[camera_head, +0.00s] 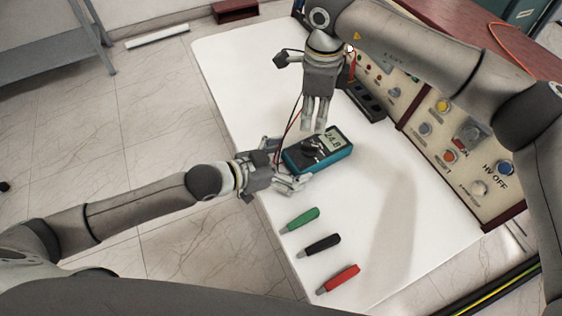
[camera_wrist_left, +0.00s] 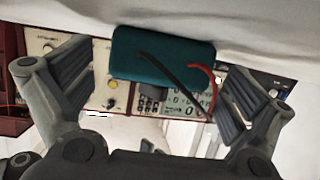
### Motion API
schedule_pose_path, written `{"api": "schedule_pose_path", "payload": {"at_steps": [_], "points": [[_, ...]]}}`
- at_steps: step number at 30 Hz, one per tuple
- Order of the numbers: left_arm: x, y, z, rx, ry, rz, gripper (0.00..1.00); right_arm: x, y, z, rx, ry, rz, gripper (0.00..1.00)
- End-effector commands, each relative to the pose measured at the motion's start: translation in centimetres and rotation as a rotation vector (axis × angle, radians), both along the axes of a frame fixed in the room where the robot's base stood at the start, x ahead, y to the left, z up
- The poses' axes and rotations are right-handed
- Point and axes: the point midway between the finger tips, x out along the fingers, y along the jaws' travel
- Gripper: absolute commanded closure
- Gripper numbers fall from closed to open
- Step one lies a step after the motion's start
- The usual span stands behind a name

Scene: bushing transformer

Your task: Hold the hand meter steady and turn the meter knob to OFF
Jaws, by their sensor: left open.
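The hand meter (camera_head: 322,152) is teal and black and lies on the white table, its display reading about 24.8. Its dark knob (camera_head: 311,147) is on the face, partly hidden by my right gripper. My left gripper (camera_head: 296,180) is open at the meter's lower left end. In the left wrist view the meter (camera_wrist_left: 163,55) shows between the spread fingers of my left gripper (camera_wrist_left: 155,105), with a red and a black lead over it. My right gripper (camera_head: 314,128) points down just over the knob; its fingers look close together, and I cannot tell whether they touch it.
Green (camera_head: 301,220), black (camera_head: 320,244) and red (camera_head: 340,279) handled tools lie on the white table (camera_head: 400,235) in front of the meter. A control panel (camera_head: 462,150) with knobs and buttons stands along the right edge. A black socket strip (camera_head: 366,100) lies behind the meter.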

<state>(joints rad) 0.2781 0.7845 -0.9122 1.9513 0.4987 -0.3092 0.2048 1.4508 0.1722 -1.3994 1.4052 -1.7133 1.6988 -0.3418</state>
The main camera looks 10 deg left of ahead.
Motion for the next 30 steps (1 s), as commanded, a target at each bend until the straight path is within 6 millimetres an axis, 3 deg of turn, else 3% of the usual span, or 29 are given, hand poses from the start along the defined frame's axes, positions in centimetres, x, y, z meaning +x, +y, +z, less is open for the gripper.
{"api": "schedule_pose_path", "payload": {"at_steps": [8, 22, 27, 30], "points": [[0.08, -0.14, -0.03, -0.001, 0.000, -0.001, 0.00, 0.00, 0.01, 0.01, 0.000, 0.000, 0.000, 0.64], [0.07, -0.11, -0.03, -0.001, -0.001, 0.000, 0.59, 0.00, 0.01, 0.00, 0.000, 0.000, 0.000, 0.64], [0.07, -0.09, -0.03, 0.000, -0.001, 0.000, 0.61, 0.00, 0.01, 0.05, 0.000, 0.000, -0.024, 0.45], [0.07, -0.09, -0.03, 0.000, -0.001, 0.000, 0.61, 0.00, 0.01, 0.17, 0.000, 0.000, -0.099, 0.43]]}}
